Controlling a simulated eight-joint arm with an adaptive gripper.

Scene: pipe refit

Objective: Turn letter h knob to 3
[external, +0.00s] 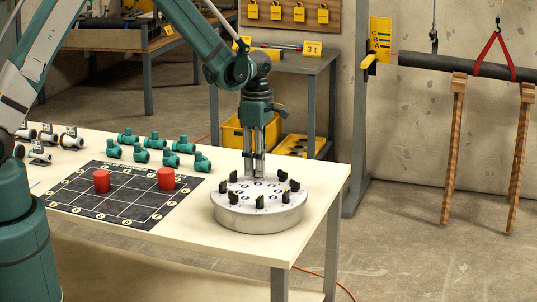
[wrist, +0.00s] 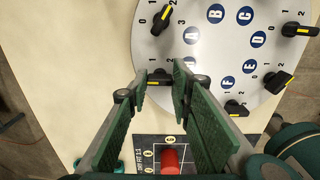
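Letters A to F are readable there; no H is readable.
A dark grid mat (external: 125,194) with two red cylinders (external: 101,181) lies left of the plate. Several teal pipe fittings (external: 152,141) stand behind it. Other knobs, such as the one beside A (wrist: 161,18) and the one beside F (wrist: 236,108), stand close around the rim.

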